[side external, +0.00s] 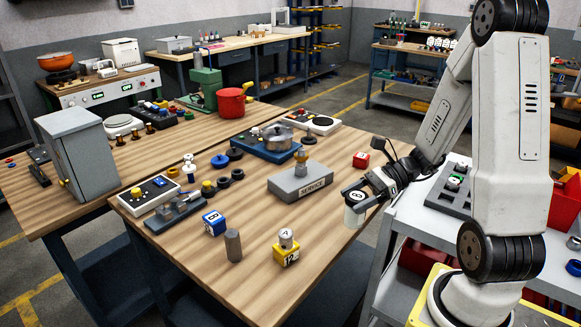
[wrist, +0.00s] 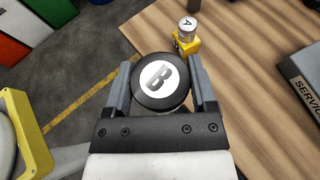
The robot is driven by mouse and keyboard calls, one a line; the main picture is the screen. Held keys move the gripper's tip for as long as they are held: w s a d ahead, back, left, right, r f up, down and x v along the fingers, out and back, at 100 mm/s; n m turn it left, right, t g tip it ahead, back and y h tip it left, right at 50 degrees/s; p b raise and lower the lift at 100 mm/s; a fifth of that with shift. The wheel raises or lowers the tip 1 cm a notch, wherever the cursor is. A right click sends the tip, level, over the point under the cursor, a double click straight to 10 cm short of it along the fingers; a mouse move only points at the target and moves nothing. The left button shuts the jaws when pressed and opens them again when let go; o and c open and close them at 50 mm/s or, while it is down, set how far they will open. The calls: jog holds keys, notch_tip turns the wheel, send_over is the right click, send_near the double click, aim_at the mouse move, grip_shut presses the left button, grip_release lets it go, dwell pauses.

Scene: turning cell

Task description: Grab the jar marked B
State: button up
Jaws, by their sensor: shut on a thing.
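In the side view, the jar (side external: 355,216) shows a pale body below my gripper (side external: 357,192), at the right edge of the wooden table. It appears to be held in the air there. A second jar, marked A (side external: 287,238), stands on a yellow block numbered 12 (side external: 286,256) near the table's front; it also shows in the wrist view (wrist: 187,27).
A grey block labelled SERVICE (side external: 300,184) lies left of my gripper. A red block (side external: 361,160) sits behind it. A blue block marked B (side external: 213,222) and a grey cylinder (side external: 233,246) stand at the front. Bare wood (side external: 330,235) lies between the yellow block and the right edge.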

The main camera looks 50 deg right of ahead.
jog(key=shift+s+a+r, duration=0.15)
jog(key=shift+s+r, duration=0.1)
jog(key=shift+s, duration=0.3)
jog(key=shift+s+a+r, duration=0.1)
jog(key=shift+s+r, duration=0.1)
jog(key=shift+s, duration=0.3)
jog(key=shift+s+a+r, duration=0.15)
jog(key=shift+s+r, duration=0.1)
jog(key=shift+s, duration=0.3)
